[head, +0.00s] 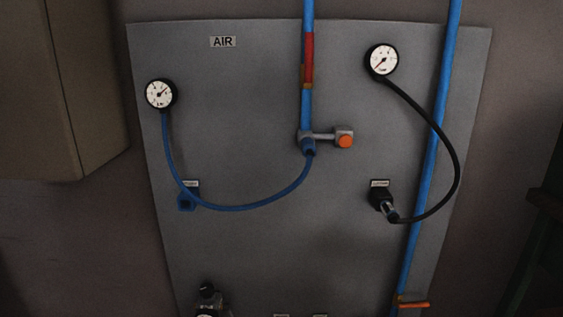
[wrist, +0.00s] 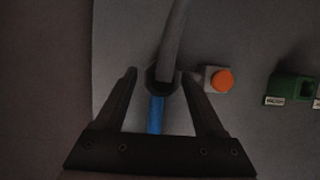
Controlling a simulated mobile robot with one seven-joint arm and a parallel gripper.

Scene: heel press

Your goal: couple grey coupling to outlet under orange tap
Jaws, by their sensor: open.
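In the wrist view my gripper (wrist: 161,74) is open, with one finger on each side of a dark hexagonal coupling (wrist: 155,84) at the end of a grey hose (wrist: 175,35). I see no finger clearly touching it. A blue pipe (wrist: 155,115) shows below the coupling; whether the two are joined cannot be told. A round orange knob (wrist: 223,80) on a grey block sits right of the fingers. In the head view an orange knob (head: 344,141) sits beside a blue pipe, and an orange lever (head: 413,304) is at the lower right. My gripper is not in the head view.
A green socket block (wrist: 288,88) with a label is at the right in the wrist view. The head view shows a grey AIR panel (head: 250,100), two gauges, a looping blue hose (head: 245,208), a black hose (head: 455,165) and a box (head: 60,90) protruding at left.

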